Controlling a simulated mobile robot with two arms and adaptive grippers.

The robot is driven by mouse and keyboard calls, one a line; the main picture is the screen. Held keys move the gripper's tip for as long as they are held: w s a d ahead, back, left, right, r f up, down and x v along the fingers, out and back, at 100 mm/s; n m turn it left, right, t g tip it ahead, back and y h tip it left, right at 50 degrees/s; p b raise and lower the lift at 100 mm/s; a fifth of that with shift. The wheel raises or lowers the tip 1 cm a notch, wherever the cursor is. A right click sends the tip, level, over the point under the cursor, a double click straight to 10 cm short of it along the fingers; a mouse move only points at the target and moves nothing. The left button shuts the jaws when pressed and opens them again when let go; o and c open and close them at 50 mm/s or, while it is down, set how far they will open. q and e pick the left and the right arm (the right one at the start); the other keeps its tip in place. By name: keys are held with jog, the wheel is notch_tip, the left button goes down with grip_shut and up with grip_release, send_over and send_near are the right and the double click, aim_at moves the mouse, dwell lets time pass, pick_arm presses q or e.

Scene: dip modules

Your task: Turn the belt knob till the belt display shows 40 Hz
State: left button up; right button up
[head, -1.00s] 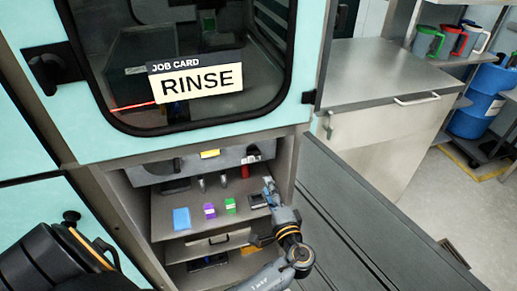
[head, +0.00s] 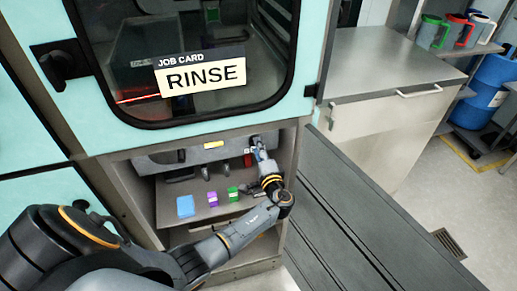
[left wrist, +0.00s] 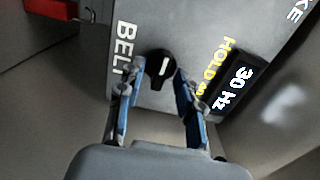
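The belt knob (left wrist: 160,64) is a small black knob with a white mark on a grey panel, beside the word BELT. The belt display (left wrist: 234,90) is a black screen reading 30 Hz, turned sideways in the left wrist view, with small yellow text HOLD and a blurred number beside it. My left gripper (left wrist: 154,84) is open, its two blue fingers on either side just short of the knob; I cannot tell whether either touches it. In the head view my left gripper (head: 258,148) is at the panel's right end and hides the knob. My right gripper is not in view.
A red part (left wrist: 48,8) sits on the panel's side. The cabinet's side wall (head: 289,150) is close to my gripper. A job card (head: 203,74) reads RINSE.

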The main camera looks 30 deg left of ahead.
pick_arm(q)
grip_shut()
jog(key=shift+m, duration=0.3)
jog(key=m+p, duration=0.2)
jog(key=m, duration=0.9)
dwell(0.4)
dwell(0.5)
